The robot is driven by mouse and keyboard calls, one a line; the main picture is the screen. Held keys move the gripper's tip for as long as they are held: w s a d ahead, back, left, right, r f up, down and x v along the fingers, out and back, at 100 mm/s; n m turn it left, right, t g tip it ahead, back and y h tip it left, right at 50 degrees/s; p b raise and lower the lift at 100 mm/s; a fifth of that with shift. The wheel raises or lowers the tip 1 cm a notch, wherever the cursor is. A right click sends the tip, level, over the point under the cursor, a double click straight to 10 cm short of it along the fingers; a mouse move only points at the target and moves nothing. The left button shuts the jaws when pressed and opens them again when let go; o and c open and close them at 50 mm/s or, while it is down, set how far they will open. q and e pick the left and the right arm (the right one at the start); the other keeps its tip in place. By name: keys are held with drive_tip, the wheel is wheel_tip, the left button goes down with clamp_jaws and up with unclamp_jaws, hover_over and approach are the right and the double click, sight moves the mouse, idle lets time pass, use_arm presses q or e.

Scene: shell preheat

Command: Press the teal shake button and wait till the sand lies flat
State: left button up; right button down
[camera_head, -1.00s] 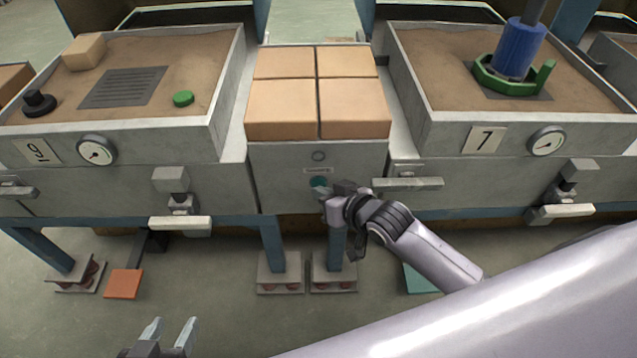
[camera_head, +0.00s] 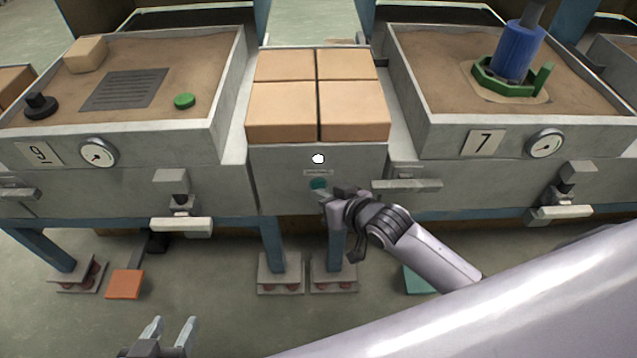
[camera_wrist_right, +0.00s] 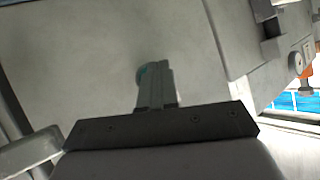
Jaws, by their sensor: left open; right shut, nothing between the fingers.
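The teal button (camera_head: 318,184) is on the front of the grey middle cabinet (camera_head: 275,178). My right gripper (camera_head: 326,194) is shut and empty, its tips at the button. In the right wrist view the teal edge (camera_wrist_right: 142,75) shows beside the shut fingertips (camera_wrist_right: 155,68); whether they press it I cannot tell. A small round lamp (camera_head: 318,158) above the button glows white. The right sand box (camera_head: 440,122), marked 7, holds sand (camera_head: 432,75), with a paler patch around a green holder (camera_head: 490,82) and blue cylinder (camera_head: 518,50). My left gripper (camera_head: 170,338) is open, low in front.
The left sand box (camera_head: 130,140) holds sand, a dark grate (camera_head: 123,88), a tan block (camera_head: 86,54), a black knob (camera_head: 40,105) and a green disc (camera_head: 184,100). Tan blocks (camera_head: 282,105) top the middle cabinet. Handles and an orange pedal (camera_head: 124,284) stick out in front.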

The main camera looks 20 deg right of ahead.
drive_tip(key=shift+s+a, duration=0.1)
drive_tip(key=shift+s, duration=0.35)
drive_tip(key=s+p, duration=0.2)
drive_tip(key=s+a+p, duration=0.1)
drive_tip(key=s, duration=0.1)
drive_tip(key=shift+s+a+p, duration=0.2)
drive_tip(key=shift+s+p, duration=0.15)
drive_tip(key=shift+s, duration=0.05)
idle(0.7)
